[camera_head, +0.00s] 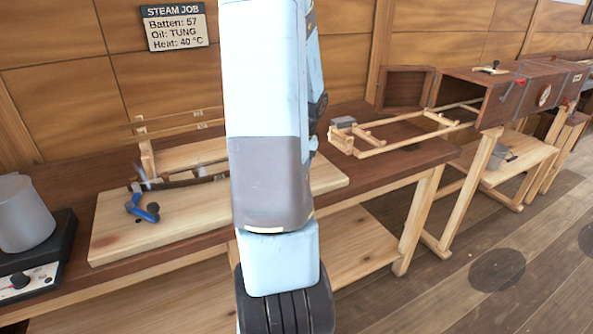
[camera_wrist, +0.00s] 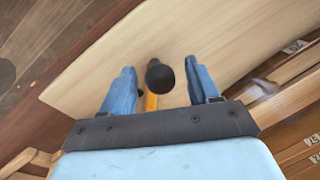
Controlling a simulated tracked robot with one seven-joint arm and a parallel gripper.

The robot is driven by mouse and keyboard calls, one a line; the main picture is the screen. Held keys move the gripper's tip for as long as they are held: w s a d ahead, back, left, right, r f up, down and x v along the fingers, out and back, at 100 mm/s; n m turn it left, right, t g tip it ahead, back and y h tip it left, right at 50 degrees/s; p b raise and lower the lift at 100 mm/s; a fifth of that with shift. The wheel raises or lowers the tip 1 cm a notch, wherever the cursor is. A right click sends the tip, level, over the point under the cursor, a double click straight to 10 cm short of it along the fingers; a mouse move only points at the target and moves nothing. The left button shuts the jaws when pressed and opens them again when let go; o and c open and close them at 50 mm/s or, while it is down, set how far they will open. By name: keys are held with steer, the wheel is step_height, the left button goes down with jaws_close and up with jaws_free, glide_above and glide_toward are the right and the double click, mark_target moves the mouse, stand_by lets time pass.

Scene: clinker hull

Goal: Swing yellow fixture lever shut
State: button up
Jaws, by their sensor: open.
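In the wrist view, the yellow lever (camera_wrist: 151,102) shows as a short yellow bar below a round black knob (camera_wrist: 160,74). My gripper (camera_wrist: 158,66) has its two blue fingers spread, one on each side of the knob, with a gap on both sides. I cannot tell how far the knob is below the fingertips. The lever's pivot is hidden. In the head view, my arm covers the middle of the pale fixture board (camera_head: 120,235), and neither the yellow lever nor my gripper shows there.
A grey pot (camera_head: 22,215) sits at the far left. A wooden ladder-like frame (camera_head: 400,132) and a brown box (camera_head: 500,95) are to the right.

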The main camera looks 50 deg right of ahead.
step_height(320, 180, up, 12)
steer(key=s+d, duration=0.1)
steer(key=shift+s+d, duration=0.3)
steer(key=shift+s, duration=0.1)
stand_by(0.4)
steer(key=w+a+r+n+t+h, duration=0.15)
steer(key=a+r, duration=0.25)
steer(key=a, duration=0.5)
steer(key=w+a+r+n+y, duration=0.1)
steer(key=w+a+r+n, duration=0.2)
steer(key=a, duration=0.7)
steer(key=s+a+r+n+t, duration=0.1)
steer(key=s+a+n, duration=0.1)
steer(key=a, duration=0.7)
steer(key=s+a+r+n+t+h, duration=0.1)
steer(key=s+a+r+n, duration=0.1)
steer(key=s+a, duration=0.3)
steer(key=a, duration=0.4)
steer(key=shift+a+r+n, duration=0.2)
steer(key=shift+r+n, duration=0.1)
steer(key=shift+n, duration=0.05)
steer(key=shift+t, duration=0.25)
steer(key=shift+c, duration=0.3)
